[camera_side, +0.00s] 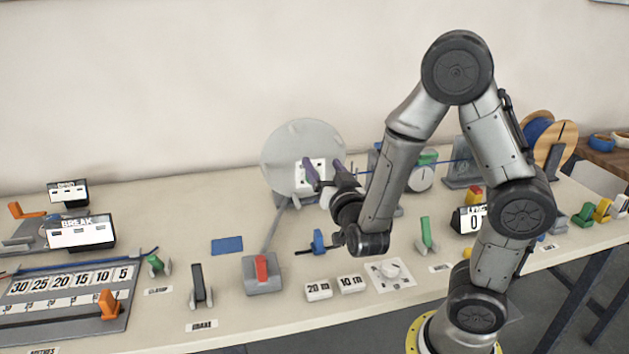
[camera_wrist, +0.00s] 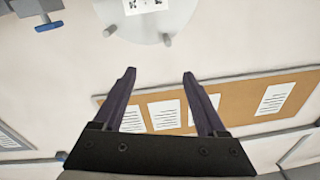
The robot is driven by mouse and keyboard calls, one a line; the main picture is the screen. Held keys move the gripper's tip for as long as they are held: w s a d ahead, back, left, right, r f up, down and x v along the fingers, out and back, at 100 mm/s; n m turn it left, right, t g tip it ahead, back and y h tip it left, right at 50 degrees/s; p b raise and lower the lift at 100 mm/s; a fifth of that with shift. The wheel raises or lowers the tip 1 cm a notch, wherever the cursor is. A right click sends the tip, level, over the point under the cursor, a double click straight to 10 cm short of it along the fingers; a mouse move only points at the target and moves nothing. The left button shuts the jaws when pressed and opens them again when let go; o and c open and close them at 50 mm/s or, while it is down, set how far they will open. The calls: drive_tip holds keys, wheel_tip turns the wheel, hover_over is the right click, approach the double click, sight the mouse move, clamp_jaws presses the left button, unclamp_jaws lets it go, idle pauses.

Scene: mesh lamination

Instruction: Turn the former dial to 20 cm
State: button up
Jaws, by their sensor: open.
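A large pale grey disc (camera_side: 280,158) stands upright at the back of the bench, with a white marked plate (camera_side: 300,178) at its centre. It may be the former; no cm scale on it is readable. In the wrist view the disc (camera_wrist: 148,32) is cut off at the top edge, with two short pegs near its rim. A white knob on a marked card (camera_side: 391,272) lies at the bench front; its marks are too small to read. My gripper (camera_side: 329,171) is open and empty in front of the disc. Its dark purple fingers (camera_wrist: 160,78) are apart.
White blocks marked 20 (camera_side: 318,291) and 10 (camera_side: 351,284) and a red-lever box (camera_side: 262,275) stand near the front. A blue-handled part (camera_side: 318,243) is below my gripper. A white gauge (camera_side: 422,179) stands behind my arm.

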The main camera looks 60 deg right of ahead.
wheel_tip(320, 180, down, 10)
drive_tip(key=s+n, duration=0.2)
drive_tip(key=n, duration=0.2)
drive_tip(key=f+x, duration=0.1)
drive_tip(key=x, duration=1.2)
drive_tip(key=shift+g, duration=0.4)
drive_tip(key=shift+r, duration=0.15)
clamp_jaws()
